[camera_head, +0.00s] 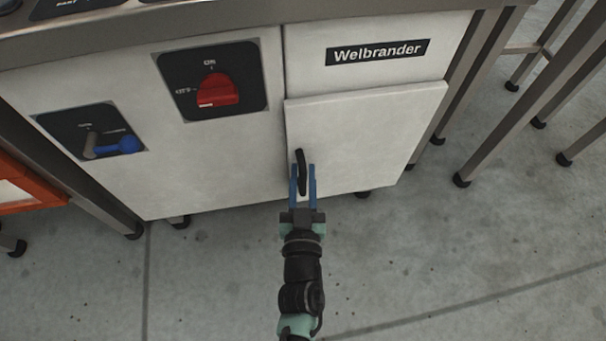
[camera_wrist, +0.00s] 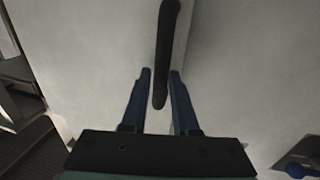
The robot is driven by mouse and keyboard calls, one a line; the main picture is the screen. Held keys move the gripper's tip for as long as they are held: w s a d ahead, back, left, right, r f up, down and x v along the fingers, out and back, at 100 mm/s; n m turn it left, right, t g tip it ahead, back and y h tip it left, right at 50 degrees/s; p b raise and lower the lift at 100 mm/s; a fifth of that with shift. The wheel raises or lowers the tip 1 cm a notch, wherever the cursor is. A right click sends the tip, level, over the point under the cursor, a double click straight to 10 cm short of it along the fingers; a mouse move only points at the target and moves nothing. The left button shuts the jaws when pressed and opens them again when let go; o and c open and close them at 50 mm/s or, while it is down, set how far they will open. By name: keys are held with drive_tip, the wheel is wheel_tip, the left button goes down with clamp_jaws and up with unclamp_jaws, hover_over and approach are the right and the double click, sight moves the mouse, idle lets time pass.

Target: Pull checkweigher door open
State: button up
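The checkweigher door (camera_head: 375,130) is a white panel under the "Welbrander" label, at the right of the cabinet front. Its left edge stands slightly proud of the cabinet face; whether it is ajar I cannot tell. A black upright handle (camera_head: 301,170) sits near its left edge. My gripper (camera_head: 302,172) is at the handle, with one blue finger on each side of its lower part. In the wrist view the handle (camera_wrist: 165,55) reaches down between the fingertips (camera_wrist: 159,72), with a gap visible beside it. The fingers are apart and not clamped on it.
A red rotary switch (camera_head: 217,91) and a blue-tipped lever (camera_head: 118,145) are on the cabinet (camera_head: 150,185) left of the door. Steel legs (camera_head: 535,100) stand at the right. An orange object (camera_head: 30,185) is at the far left. The concrete floor (camera_head: 430,260) in front is clear.

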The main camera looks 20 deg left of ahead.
clamp_jaws()
idle(1.1)
